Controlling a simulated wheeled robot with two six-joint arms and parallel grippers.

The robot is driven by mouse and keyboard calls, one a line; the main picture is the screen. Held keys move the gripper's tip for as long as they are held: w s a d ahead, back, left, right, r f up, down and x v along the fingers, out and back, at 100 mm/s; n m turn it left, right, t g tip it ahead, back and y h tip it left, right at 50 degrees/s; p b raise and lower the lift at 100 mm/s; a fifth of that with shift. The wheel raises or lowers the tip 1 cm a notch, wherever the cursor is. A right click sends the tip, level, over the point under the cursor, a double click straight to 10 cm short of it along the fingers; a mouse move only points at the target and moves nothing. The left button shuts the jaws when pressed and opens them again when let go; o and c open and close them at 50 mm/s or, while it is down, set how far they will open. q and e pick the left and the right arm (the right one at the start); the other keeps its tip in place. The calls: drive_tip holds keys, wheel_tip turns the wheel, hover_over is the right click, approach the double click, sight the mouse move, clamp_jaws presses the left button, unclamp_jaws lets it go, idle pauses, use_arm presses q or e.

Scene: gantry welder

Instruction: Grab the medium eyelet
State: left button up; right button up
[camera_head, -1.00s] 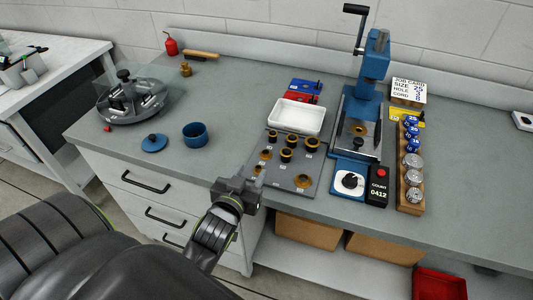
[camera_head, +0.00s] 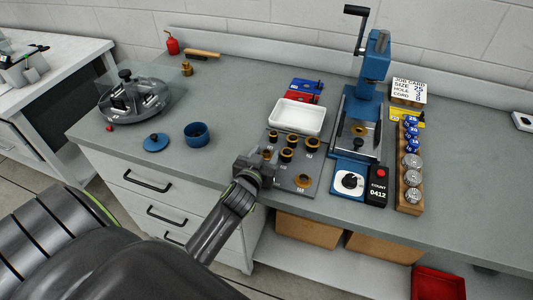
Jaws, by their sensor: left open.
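A grey board (camera_head: 283,184) lies on the bench and holds several gold and black eyelets of different sizes, such as one gold eyelet (camera_head: 303,180) near its front and a taller dark and gold one (camera_head: 286,155) in its middle. I cannot tell which is the medium one; the labels are too small to read. My left gripper (camera_head: 264,161) is open at the board's left side, beside a gold eyelet (camera_head: 267,153) that it partly covers. The fingertips are small and dark, and no eyelet is visibly held. My right gripper is not in view.
A blue press (camera_head: 364,100) stands right of the board, with a white tray (camera_head: 297,117) behind the board. A count box (camera_head: 377,187) and a wooden rack (camera_head: 411,207) stand at the right. A blue cup (camera_head: 196,134) and a round carousel (camera_head: 141,100) stand left.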

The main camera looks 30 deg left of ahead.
use_arm(q)
clamp_jaws()
idle(0.4)
